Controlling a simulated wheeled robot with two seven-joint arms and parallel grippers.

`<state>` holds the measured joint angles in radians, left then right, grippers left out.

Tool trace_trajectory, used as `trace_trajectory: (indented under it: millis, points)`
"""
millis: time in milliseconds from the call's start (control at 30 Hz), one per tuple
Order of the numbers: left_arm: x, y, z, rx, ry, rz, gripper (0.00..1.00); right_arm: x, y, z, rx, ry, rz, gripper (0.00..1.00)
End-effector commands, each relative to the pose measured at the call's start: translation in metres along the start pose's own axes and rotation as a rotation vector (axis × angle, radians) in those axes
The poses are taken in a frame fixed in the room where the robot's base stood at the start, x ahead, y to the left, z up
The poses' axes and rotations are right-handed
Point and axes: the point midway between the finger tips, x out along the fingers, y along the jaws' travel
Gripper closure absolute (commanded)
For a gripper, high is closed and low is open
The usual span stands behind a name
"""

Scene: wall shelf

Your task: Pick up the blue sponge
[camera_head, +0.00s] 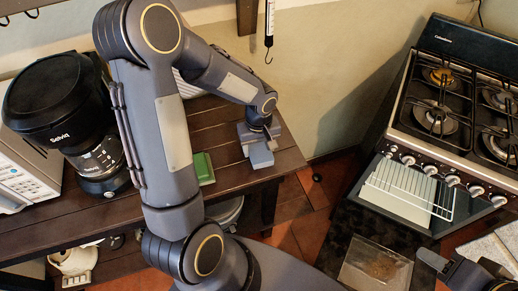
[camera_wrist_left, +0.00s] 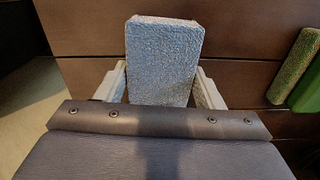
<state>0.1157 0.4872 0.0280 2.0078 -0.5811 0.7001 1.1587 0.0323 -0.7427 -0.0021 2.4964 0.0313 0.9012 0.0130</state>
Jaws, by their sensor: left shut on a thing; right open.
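The blue sponge (camera_head: 262,157) is at the right end of the wooden table in the head view. My left gripper (camera_head: 259,138) reaches down over it and is shut on it. In the left wrist view the sponge (camera_wrist_left: 163,60) stands between the two pale fingers of my left gripper (camera_wrist_left: 162,88), one along each side. I cannot tell whether the sponge still touches the table. My right gripper (camera_head: 462,272) is partly in view at the lower right of the head view, open and away from the sponge.
A green sponge (camera_head: 203,168) lies on the table (camera_head: 232,178), left of the blue one; it also shows in the left wrist view (camera_wrist_left: 300,75). A black coffee maker (camera_head: 70,115) stands at the left. A stove (camera_head: 450,110) is at the right. A hook (camera_head: 269,40) hangs above.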

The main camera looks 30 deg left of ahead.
Motion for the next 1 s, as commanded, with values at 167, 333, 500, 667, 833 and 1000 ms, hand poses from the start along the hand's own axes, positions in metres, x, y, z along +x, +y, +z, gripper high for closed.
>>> trace_trajectory:
  millis: [167, 333, 500, 667, 833, 1000]
  points:
    - [-0.002, 0.0, 0.0, 0.0, 0.001, 0.001, 0.61, 0.0, 0.0, 0.0, 0.0, 0.0, 0.0, 0.55]
    - [-0.014, 0.001, -0.001, -0.001, 0.004, 0.002, 0.61, 0.0, 0.0, 0.0, 0.0, 0.0, 0.0, 0.55]
    - [-0.042, 0.002, 0.009, 0.004, 0.006, 0.006, 0.61, 0.004, 0.002, 0.002, 0.0, 0.0, 0.0, 0.55]
    - [-0.08, 0.005, 0.041, 0.006, 0.007, 0.008, 0.61, 0.009, 0.004, 0.004, 0.0, 0.0, 0.0, 0.55]
    - [-0.103, 0.009, 0.083, 0.008, 0.003, 0.005, 0.61, 0.016, 0.007, 0.008, 0.0, 0.0, 0.0, 0.55]
    - [-0.118, 0.011, 0.116, 0.005, 0.002, 0.004, 0.61, 0.02, 0.009, 0.01, 0.0, 0.0, 0.0, 0.55]
